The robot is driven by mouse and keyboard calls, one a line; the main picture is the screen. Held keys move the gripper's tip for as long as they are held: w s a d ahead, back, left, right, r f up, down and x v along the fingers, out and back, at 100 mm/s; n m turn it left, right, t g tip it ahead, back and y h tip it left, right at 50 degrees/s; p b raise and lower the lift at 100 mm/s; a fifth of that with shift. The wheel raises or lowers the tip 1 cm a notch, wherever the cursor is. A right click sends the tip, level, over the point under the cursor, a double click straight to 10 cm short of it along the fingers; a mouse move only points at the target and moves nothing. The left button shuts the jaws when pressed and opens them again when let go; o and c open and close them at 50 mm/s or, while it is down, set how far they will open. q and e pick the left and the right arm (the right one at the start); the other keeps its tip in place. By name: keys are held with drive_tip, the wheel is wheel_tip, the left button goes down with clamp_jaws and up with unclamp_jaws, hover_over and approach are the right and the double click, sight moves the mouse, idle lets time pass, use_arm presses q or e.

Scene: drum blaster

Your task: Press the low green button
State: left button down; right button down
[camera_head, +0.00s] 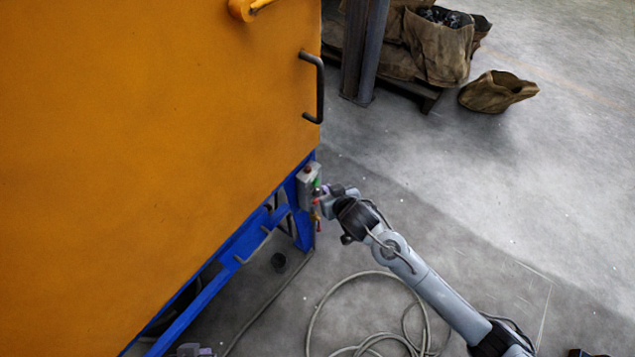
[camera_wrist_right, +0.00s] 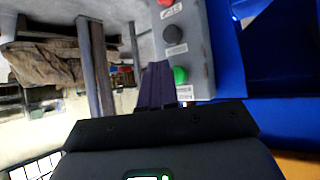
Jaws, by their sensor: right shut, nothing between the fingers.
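The green button (camera_wrist_right: 180,75) sits on a grey control box (camera_wrist_right: 195,40) in the right wrist view, in a row with a black button (camera_wrist_right: 173,34) and a red one (camera_wrist_right: 166,2). In the head view the control box (camera_head: 307,184) is on the blue frame below the orange machine's corner. My right gripper (camera_head: 324,195) is shut and empty in front of the box. Its purple fingers (camera_wrist_right: 156,72) show close beside the green button in the wrist view; I cannot tell whether they touch it.
The orange machine (camera_head: 160,130) with a black handle (camera_head: 319,88) fills the left, on a blue frame (camera_head: 215,285). A cable (camera_head: 335,287) lies coiled on the floor below my right arm. Brown sacks (camera_head: 438,48) stand at the back. The floor at right is clear.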

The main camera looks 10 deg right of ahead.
drive_tip(key=shift+w+a+r, duration=0.1)
drive_tip(key=shift+w+a, duration=0.05)
drive_tip(key=shift+w+a+p, duration=0.15)
drive_tip(key=shift+w+p, duration=0.05)
drive_tip(key=shift+p, duration=0.1)
drive_tip(key=shift+w+a, duration=0.1)
idle(0.5)
drive_tip(key=shift+w+a, duration=0.15)
drive_tip(key=shift+w, duration=0.05)
idle(0.4)
drive_tip(key=shift+s+d+p, duration=0.5)
drive_tip(key=shift+s+p, duration=0.15)
drive_tip(key=shift+p, duration=0.4)
